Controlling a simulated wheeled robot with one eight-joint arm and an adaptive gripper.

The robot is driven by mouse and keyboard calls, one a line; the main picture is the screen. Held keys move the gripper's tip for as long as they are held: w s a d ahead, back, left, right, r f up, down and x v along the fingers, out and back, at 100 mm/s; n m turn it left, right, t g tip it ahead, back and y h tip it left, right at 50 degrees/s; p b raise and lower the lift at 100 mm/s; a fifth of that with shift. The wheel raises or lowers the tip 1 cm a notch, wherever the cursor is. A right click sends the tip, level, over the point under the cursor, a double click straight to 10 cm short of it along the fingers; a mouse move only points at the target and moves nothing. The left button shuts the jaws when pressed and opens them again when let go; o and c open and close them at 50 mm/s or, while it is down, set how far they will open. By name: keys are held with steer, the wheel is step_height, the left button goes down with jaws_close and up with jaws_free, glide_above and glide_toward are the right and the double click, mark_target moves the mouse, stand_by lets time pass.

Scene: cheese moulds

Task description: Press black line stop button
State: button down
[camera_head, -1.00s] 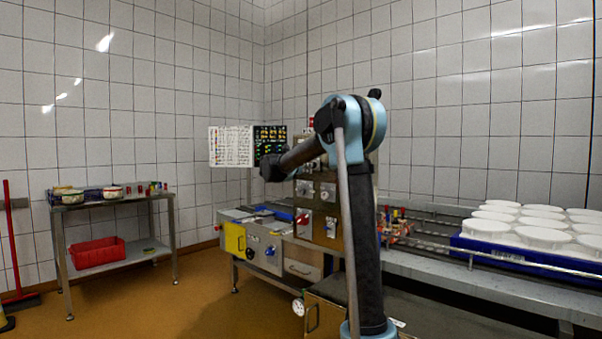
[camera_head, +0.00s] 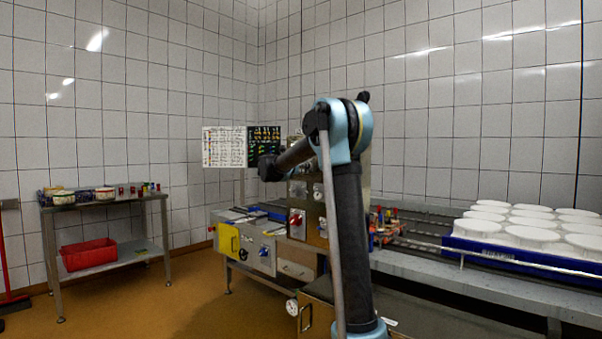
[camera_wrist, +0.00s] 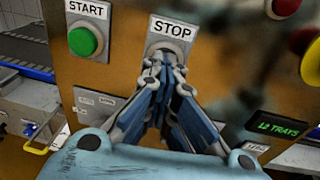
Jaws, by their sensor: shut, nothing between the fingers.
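In the wrist view a white plate marked STOP (camera_wrist: 172,27) sits on a brown-orange panel (camera_wrist: 122,55). My gripper (camera_wrist: 166,62) is shut with nothing between its fingers, its tips just below that plate. The fingers cover the spot under the STOP plate, so the black stop button is hidden and I cannot tell whether the tips touch it. A green button (camera_wrist: 85,40) under a START plate (camera_wrist: 87,10) is to the left. In the head view the panel (camera_head: 297,224) stands behind my arm, and my gripper cannot be made out there.
Red (camera_wrist: 284,7) and yellow controls and a display reading 12 TRAYS (camera_wrist: 277,126) are at the wrist view's right. In the head view, white moulds sit in a blue tray (camera_head: 480,250) on the right conveyor. A side table (camera_head: 105,203) stands left; floor between is clear.

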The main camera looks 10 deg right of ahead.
steer(key=shift+d, duration=0.2)
steer(key=v, duration=1.4)
steer(key=shift+a, duration=0.25)
steer(key=shift+f, duration=0.1)
